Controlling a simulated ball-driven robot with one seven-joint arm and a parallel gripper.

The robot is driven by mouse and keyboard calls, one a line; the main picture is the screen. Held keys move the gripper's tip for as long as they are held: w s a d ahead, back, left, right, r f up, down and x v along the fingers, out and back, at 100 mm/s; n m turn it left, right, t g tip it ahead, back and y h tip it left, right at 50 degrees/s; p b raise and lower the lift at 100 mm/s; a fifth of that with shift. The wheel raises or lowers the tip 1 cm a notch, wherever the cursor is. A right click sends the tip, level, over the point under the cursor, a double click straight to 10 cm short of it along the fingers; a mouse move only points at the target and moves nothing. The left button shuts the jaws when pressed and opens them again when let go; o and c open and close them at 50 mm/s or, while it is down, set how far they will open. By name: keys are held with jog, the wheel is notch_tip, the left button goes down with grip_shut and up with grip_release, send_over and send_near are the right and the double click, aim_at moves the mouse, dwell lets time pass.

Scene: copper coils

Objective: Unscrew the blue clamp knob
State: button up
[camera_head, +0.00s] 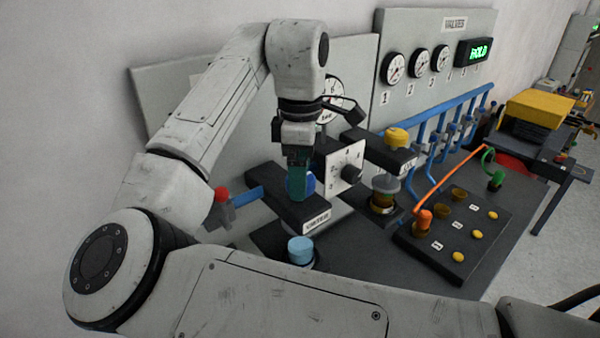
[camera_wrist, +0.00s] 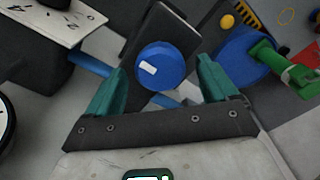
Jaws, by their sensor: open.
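The blue clamp knob (camera_wrist: 162,62) is round with a small white mark on its top. It sits on a dark block in the wrist view. In the head view the knob (camera_head: 309,184) shows partly behind the teal fingers, on the dark block (camera_head: 275,190). My gripper (camera_wrist: 161,72) is open, with one teal finger to the left of the knob and one to the right. Gaps show between the fingers and the knob, the right one wider. In the head view my gripper (camera_head: 298,178) points down over the block. Whether the fingertips reach knob height is unclear.
A white dial plate (camera_head: 345,167) stands right beside my gripper. A second clamp with a yellow knob (camera_head: 397,137) is further right. A light-blue cylinder (camera_head: 300,249) stands in front of the block. A red-topped valve (camera_head: 221,196) is left. Blue pipes (camera_head: 440,130) run along the wall panel.

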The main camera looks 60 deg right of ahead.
notch_tip(320, 180, up, 10)
jog(key=b, duration=0.1)
dwell(0.4)
dwell(0.5)
